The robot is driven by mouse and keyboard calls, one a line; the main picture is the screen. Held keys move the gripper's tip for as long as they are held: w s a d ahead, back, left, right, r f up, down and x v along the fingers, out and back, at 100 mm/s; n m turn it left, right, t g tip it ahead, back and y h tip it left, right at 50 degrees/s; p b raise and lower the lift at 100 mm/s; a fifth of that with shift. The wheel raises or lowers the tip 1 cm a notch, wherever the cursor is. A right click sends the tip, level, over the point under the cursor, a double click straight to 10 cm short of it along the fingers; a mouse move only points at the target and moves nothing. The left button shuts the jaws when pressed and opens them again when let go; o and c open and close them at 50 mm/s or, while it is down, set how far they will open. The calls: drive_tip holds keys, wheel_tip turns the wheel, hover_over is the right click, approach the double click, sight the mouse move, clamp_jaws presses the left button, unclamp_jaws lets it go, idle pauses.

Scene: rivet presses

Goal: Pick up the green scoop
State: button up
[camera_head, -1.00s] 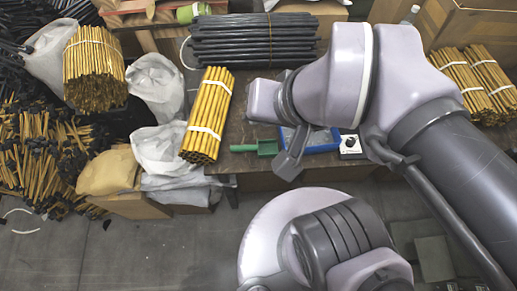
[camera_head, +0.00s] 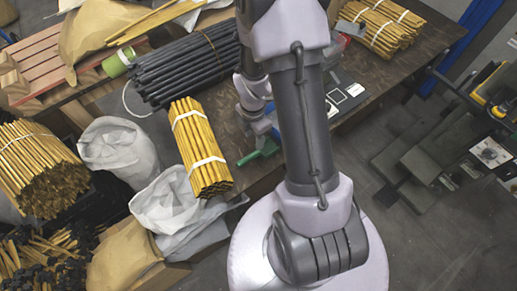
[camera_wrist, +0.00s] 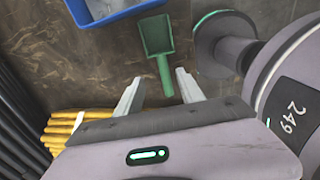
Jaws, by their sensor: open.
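The green scoop (camera_wrist: 156,38) lies on the dark brown worktop in the wrist view. Its handle points down the picture, toward the space between my fingertips. My gripper (camera_wrist: 158,90) is open, with its two pale fingers on either side of the handle's end in the picture. I cannot tell how high the fingers are above the scoop.
A blue tray (camera_wrist: 82,13) is beside the scoop's pan. A bundle of yellow sticks (camera_head: 199,146) lies left of the scoop, with a bundle of dark rods (camera_head: 184,64) behind. A black-and-white device (camera_head: 337,96) stands right of my arm. White sacks (camera_head: 118,146) are at the left.

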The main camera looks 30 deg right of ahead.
drive_tip(key=b, duration=0.1)
hover_over(253, 154)
drive_tip(key=d, duration=0.1)
drive_tip(key=f, duration=0.4)
drive_tip(key=shift+w+f, duration=0.15)
drive_tip(key=shift+w, duration=0.15)
drive_tip(key=f+b, duration=0.2)
drive_tip(key=f, duration=0.1)
drive_tip(key=f+b, duration=0.1)
drive_tip(key=f, duration=0.1)
drive_tip(key=shift+s+a, duration=0.3)
drive_tip(key=shift+a, duration=0.1)
drive_tip(key=shift+r, duration=0.15)
drive_tip(key=shift+c, duration=0.3)
clamp_jaws()
